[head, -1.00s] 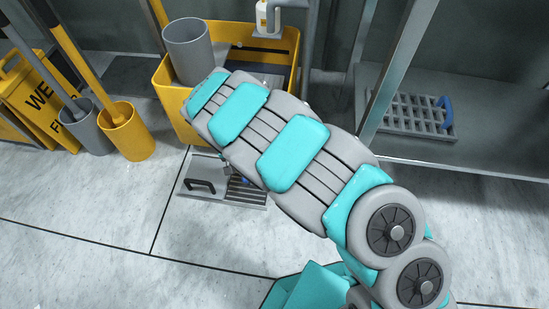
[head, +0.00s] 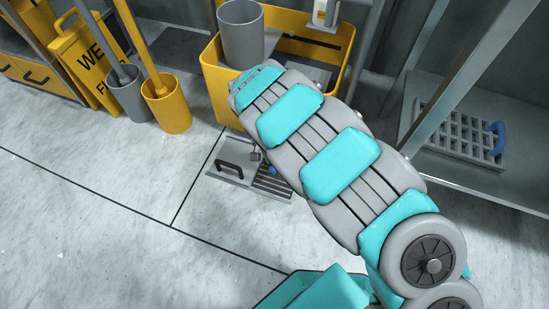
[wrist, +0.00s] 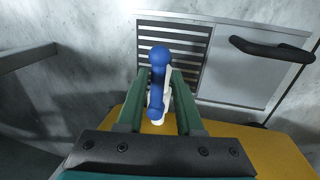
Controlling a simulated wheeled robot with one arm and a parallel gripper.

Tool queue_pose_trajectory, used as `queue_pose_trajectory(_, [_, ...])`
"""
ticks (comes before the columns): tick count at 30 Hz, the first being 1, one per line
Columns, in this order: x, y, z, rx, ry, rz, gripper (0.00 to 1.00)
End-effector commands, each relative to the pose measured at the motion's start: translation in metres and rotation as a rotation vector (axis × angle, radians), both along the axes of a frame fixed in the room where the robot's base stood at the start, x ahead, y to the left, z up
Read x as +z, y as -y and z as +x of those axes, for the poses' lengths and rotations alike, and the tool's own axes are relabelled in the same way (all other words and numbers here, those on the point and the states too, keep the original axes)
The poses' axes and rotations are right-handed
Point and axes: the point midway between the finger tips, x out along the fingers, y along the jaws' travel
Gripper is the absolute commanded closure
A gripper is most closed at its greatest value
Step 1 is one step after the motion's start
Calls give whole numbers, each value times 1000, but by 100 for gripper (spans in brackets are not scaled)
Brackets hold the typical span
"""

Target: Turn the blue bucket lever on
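The blue lever (wrist: 158,85) with a white part beside it stands out from the front of the yellow bucket (wrist: 255,145) in the wrist view. My gripper (wrist: 158,78) has its two green fingers apart, one on each side of the lever; whether either finger touches it I cannot tell. In the head view the large yellow bucket (head: 213,75) is partly behind my arm, and a small blue bit of the lever (head: 272,169) shows beside the arm. My gripper is mostly hidden there.
A floor panel with a black handle (head: 229,170) and slatted grate lies below the bucket. A grey cylinder (head: 241,35) sits in the bucket. Mop pails (head: 167,110) and a wet-floor sign (head: 85,50) stand left. A metal rack (head: 470,75) is at right. The left floor is clear.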

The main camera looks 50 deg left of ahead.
Motion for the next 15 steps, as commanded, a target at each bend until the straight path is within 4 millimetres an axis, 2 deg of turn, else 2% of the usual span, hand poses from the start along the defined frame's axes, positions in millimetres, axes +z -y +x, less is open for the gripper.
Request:
queue_pose_trajectory(1, [0, 0, 0, 0, 0, -1, 57])
queue_pose_trajectory(4, [0, 1, 0, 1, -1, -1, 47])
queue_pose_trajectory(15, [5, 0, 0, 1, 0, -2, 47])
